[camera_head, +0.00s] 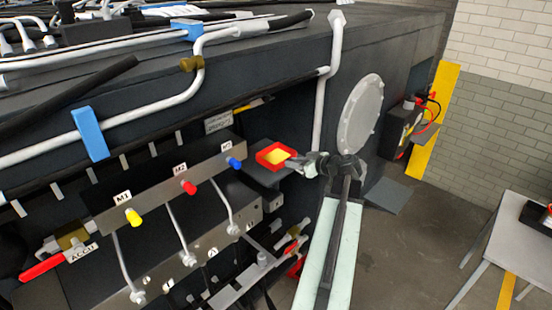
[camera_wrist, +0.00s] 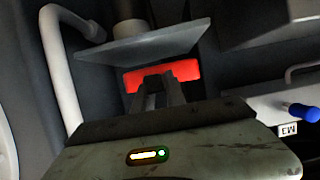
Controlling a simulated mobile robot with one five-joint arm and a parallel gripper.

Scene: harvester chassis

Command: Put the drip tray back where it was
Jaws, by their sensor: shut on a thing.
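The drip tray is a small red square tray (camera_head: 276,155) with a yellow inside, right of the blue knob in the head view. In the wrist view its red side (camera_wrist: 185,71) crosses the picture just beyond the fingers. My gripper (camera_head: 296,163) comes from the right and is shut on the tray's near right edge; the fingers also show in the wrist view (camera_wrist: 157,88). A grey plate (camera_wrist: 150,45) lies close along the tray in the wrist view. I cannot tell whether the tray touches it.
A valve bar (camera_head: 165,190) with yellow, red and blue knobs (camera_head: 234,162) stands left of the tray. A white pipe (camera_head: 328,80) and a round pale cover (camera_head: 360,115) are close behind and right. A table (camera_head: 515,225) stands far right.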

